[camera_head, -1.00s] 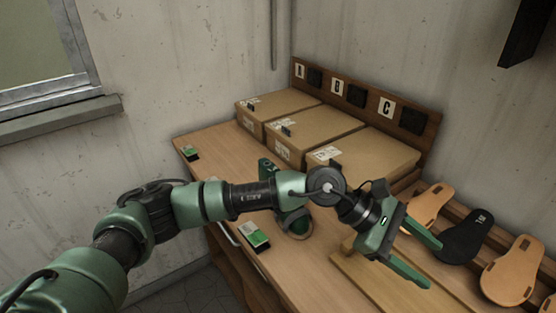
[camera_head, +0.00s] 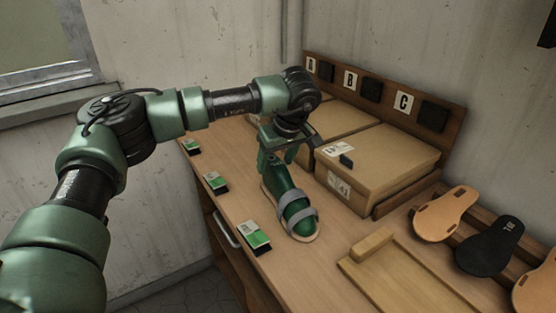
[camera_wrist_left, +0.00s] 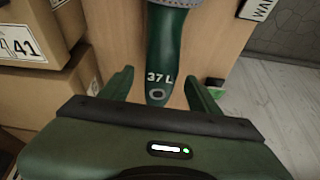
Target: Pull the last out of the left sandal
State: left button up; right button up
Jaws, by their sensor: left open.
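The green last (camera_head: 281,184) sits in the left sandal (camera_head: 299,221), whose grey straps cross over its front. The sandal lies on the bench with its toe towards the viewer. My left gripper (camera_head: 284,150) is over the heel end of the last, open. In the left wrist view the last (camera_wrist_left: 165,50), marked 37 L and with a ring near its end, lies between the two spread fingers (camera_wrist_left: 158,84). A gap shows on both sides, so the fingers look apart from it. My right gripper is not in view.
Cardboard boxes (camera_head: 375,160) stand close behind the sandal, to its right. Green-and-white cards (camera_head: 255,236) lie along the bench's left edge. A wooden board (camera_head: 410,285) and sandal soles (camera_head: 447,213) are at right. Bare bench lies in front of the sandal.

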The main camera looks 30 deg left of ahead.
pick_arm(q)
jog(key=shift+p+x, duration=0.5)
jog(key=shift+x, duration=2.7)
jog(key=shift+d, duration=0.1)
grip_shut()
jog(key=c, duration=0.9)
grip_release()
jog(key=shift+c, duration=0.2)
jog(key=shift+r, duration=0.1)
grip_shut()
